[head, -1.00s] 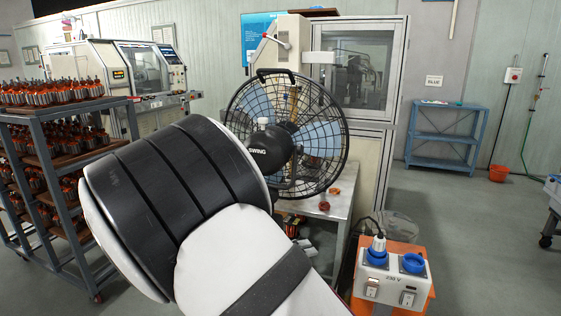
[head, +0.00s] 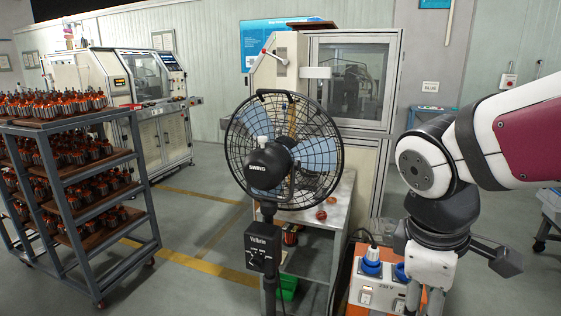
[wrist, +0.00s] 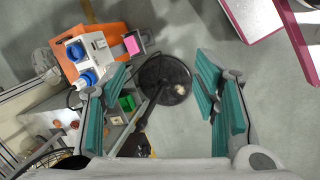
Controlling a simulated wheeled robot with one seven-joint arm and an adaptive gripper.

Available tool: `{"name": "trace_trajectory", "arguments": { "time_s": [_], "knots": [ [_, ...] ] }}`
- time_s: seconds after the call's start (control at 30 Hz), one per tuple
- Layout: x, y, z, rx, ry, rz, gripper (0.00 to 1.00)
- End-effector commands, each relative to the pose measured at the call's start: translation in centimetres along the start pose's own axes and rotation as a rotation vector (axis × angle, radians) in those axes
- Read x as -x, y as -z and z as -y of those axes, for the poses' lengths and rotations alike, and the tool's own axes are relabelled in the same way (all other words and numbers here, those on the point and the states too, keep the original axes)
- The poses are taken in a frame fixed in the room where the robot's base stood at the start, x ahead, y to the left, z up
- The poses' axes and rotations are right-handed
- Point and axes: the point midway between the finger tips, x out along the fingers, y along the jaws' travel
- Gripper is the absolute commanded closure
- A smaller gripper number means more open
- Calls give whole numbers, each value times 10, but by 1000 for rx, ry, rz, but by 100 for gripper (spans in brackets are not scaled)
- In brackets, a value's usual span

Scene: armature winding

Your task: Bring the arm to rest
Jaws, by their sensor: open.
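My arm (head: 505,130) comes in from the right edge of the head view and bends down at a white and black joint. Its lower end hangs in front of the right side of the power box, and the fingers are not clear there. In the wrist view my gripper (wrist: 160,66) shows two teal-padded fingers spread wide apart. Nothing is between the pads within reach; the floor and the fan's round black base (wrist: 172,72) lie well below.
A black pedestal fan (head: 285,150) stands in front of a workbench (head: 345,200) and cabinet machine. An orange power box (head: 378,285) with blue sockets is close to my arm. A loaded rack (head: 75,170) stands at left. Floor (head: 190,215) between rack and fan is clear.

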Motion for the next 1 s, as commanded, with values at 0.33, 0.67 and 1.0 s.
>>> {"name": "trace_trajectory", "arguments": {
  "time_s": [0.33,0.67,1.0],
  "knots": [
    [54,-48,57,-725,89,-247,45],
    [64,-53,73,-928,126,-313,45],
    [64,-53,72,-924,125,-312,45]
  ]
}}
